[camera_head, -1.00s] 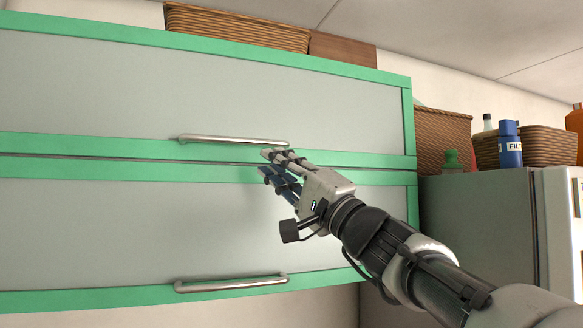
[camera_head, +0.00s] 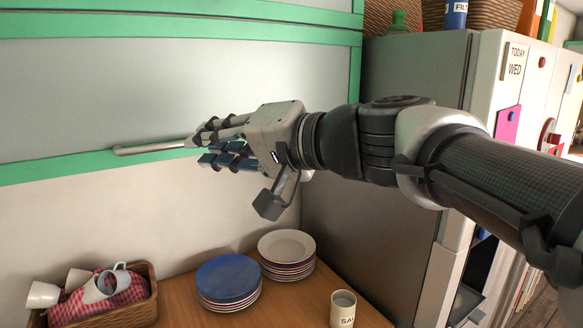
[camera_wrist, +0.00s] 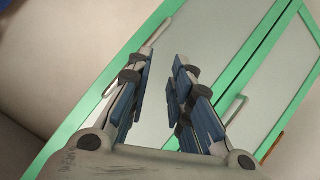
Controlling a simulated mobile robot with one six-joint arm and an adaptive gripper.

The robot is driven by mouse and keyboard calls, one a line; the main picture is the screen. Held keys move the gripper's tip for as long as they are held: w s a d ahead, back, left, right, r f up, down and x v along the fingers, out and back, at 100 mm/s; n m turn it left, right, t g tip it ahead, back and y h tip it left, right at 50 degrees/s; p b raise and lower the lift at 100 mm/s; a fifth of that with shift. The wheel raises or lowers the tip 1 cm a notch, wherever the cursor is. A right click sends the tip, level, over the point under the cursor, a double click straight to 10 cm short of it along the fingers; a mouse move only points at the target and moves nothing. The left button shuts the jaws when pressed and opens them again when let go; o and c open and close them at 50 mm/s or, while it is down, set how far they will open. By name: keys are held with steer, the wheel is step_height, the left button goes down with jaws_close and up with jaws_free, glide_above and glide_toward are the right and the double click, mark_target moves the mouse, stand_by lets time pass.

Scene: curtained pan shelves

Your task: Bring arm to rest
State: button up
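My gripper (camera_head: 197,149) is empty, and its fingers point left in front of the cabinet. In the wrist view, the two fingers of my gripper (camera_wrist: 165,66) stand apart with a gap between them. The cabinet has grey panels (camera_head: 200,85) in green frames. Its lower bar handle (camera_head: 150,148) is seen beside the fingertips, which cover its right end; I cannot tell whether they touch. The wrist view shows the cabinet's green frame (camera_wrist: 262,45) and a handle (camera_wrist: 233,108) beyond the fingers. The panels look closed.
Below is a wooden counter (camera_head: 270,305) with blue-topped plates (camera_head: 228,278), white-topped plates (camera_head: 286,246), a canister (camera_head: 343,310) and a basket (camera_head: 135,316) of cups. A grey fridge (camera_head: 400,75) stands right, behind my arm. Baskets and bottles sit on its top. Open air lies between gripper and counter.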

steer(key=s+d+f+g+h, duration=0.1)
steer(key=s+d+f+h, duration=0.3)
steer(key=s+d+f, duration=0.3)
steer(key=s+d+f+g+h, duration=0.1)
steer(key=s+d+f+h, duration=0.4)
steer(key=f, duration=0.9)
steer(key=s+d+f+g+h, duration=0.1)
steer(key=s+d+f+h, duration=0.3)
steer(key=s+d+f, duration=0.5)
steer(key=d+f, duration=0.2)
steer(key=d, duration=0.2)
steer(key=shift+f+n+g+h, duration=0.3)
steer(key=shift+g+h, duration=0.1)
